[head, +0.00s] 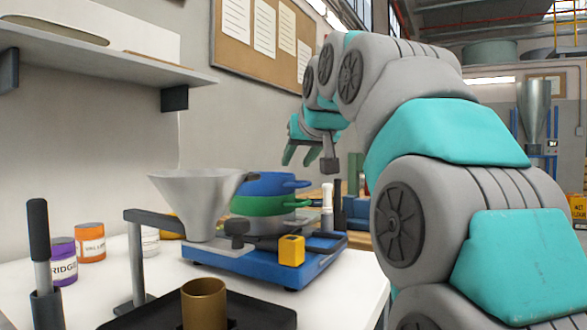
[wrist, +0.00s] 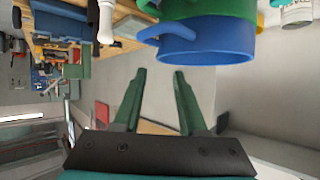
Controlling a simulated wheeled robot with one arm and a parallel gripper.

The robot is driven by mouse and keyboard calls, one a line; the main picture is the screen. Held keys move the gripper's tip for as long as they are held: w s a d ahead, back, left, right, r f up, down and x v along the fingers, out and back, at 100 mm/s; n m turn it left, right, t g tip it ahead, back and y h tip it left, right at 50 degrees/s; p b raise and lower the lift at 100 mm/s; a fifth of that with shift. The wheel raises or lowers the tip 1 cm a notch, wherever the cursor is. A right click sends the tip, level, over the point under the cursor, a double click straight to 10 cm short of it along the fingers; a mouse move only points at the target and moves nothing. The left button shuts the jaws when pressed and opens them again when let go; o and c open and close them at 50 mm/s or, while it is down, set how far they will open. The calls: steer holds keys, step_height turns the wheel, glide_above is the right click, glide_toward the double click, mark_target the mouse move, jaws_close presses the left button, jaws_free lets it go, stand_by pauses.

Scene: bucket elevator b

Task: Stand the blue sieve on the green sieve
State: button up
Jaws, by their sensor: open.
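The blue sieve (head: 268,184) sits on top of the green sieve (head: 268,205) in the head view, roughly level, with side handles on both. They stand in a stack on a blue-based machine (head: 255,262). My gripper (head: 299,155) is open and empty, above and to the right of the stack, apart from it. In the wrist view my gripper (wrist: 158,72) shows its two green fingers spread with nothing between them. The blue sieve (wrist: 210,40) and green sieve (wrist: 225,6) appear upside down there, beyond the fingertips.
A metal funnel (head: 195,200) on a stand is left of the stack, its rim close to it. A yellow block (head: 291,250) and a white upright piece (head: 327,200) stand at the right. A brass cup (head: 204,303) is in front; jars (head: 91,241) are at left.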

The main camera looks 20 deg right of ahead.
steer(key=v, duration=0.6)
steer(key=shift+s+r, duration=0.2)
steer(key=shift+s, duration=0.1)
